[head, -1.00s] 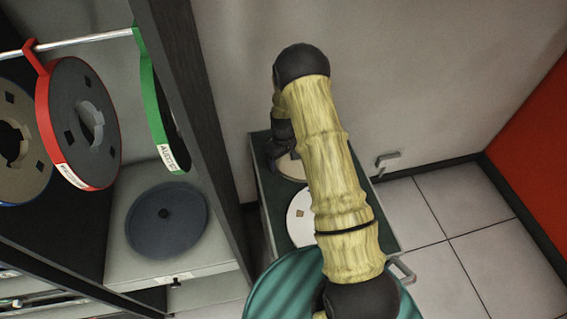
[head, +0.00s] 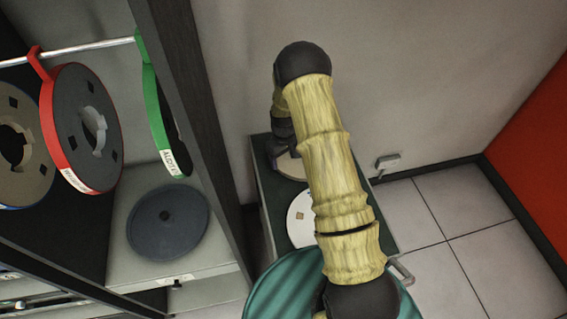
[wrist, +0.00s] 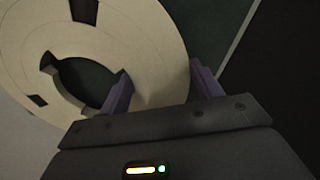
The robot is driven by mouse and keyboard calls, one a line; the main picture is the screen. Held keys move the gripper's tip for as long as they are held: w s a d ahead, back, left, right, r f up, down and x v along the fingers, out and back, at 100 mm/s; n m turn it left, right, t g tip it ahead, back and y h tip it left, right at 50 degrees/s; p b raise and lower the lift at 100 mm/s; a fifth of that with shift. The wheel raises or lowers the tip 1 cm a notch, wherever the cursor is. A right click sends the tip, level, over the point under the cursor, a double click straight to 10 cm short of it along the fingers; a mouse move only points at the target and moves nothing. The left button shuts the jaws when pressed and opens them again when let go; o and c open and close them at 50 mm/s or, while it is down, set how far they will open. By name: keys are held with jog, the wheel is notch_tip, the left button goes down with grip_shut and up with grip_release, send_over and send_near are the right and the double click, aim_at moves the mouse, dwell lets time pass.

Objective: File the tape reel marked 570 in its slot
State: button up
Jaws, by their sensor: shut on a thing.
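A cream tape reel (wrist: 165,45) with a large hub opening and dark square cutouts fills much of the wrist view. My gripper (wrist: 160,84) is shut on it. One purple finger is at the hub opening and the other is outside the rim. In the head view the reel (head: 291,168) shows as a beige disc at the far end of the dark green cart top, partly behind my arm. I cannot read any number on it. I cannot tell whether it still touches the cart.
A white reel (head: 300,220) lies nearer on the cart (head: 262,180). At left, a red-rimmed reel (head: 85,130) and a green-rimmed reel (head: 160,115) hang from a rail (head: 85,48). A blue-grey disc (head: 167,222) lies on the shelf below. A dark post (head: 190,110) stands between shelf and cart.

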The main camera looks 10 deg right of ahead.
jog(key=shift+r+p, duration=1.05)
jog(key=shift+r, duration=1)
notch_tip(320, 180, up, 13)
jog(key=p, duration=0.7)
jog(key=shift+p, duration=0.4)
jog(key=s+f+m+b, duration=0.1)
jog(key=s+f, duration=0.2)
jog(key=f, duration=0.1)
jog(key=s+f+m+b, duration=0.2)
jog(key=s+f, duration=0.1)
jog(key=f, duration=0.1)
jog(key=s+f+m+b, duration=0.1)
jog(key=s+f+b, duration=0.1)
jog(key=f, duration=0.3)
jog(key=shift+s+m, duration=0.4)
jog(key=shift+r, duration=0.1)
